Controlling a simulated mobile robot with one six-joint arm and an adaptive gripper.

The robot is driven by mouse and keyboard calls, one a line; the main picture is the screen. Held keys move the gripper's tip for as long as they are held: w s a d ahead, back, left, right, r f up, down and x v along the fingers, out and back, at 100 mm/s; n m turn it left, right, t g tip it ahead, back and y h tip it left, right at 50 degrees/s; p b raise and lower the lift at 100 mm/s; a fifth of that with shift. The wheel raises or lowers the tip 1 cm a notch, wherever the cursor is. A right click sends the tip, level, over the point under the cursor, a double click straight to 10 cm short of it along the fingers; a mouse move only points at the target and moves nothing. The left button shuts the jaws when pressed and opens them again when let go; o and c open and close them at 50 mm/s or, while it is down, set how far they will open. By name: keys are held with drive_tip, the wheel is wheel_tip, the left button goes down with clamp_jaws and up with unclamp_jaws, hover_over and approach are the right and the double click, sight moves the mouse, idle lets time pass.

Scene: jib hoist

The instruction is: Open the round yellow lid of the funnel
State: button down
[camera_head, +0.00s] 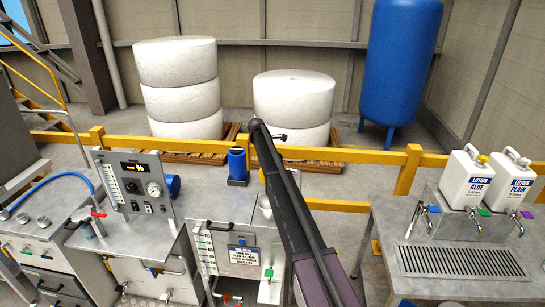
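A white funnel (265,204) stands at the right end of the metal unit with the blue label, just left of my arm. A small yellow patch (262,176) shows above it against my arm's edge. It may be part of the round lid, but my arm covers much of this spot, so I cannot tell its shape or whether it is open. My dark arm rises from the bottom centre to a rounded end above and beyond the funnel. I cannot make out gripper fingers.
A blue cylinder (237,164) stands behind the labelled unit (243,242). A gauge panel (138,183) is to the left. A bench with two white jugs (466,178) and a drip grate (460,261) is at right. A yellow rail (330,154) runs behind; bare floor shows right of my arm.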

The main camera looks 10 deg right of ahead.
drive_tip(key=shift+d, duration=0.15)
drive_tip(key=c, duration=0.6)
unclamp_jaws()
drive_tip(key=shift+s+r, duration=0.1)
drive_tip(key=shift+c, duration=0.2)
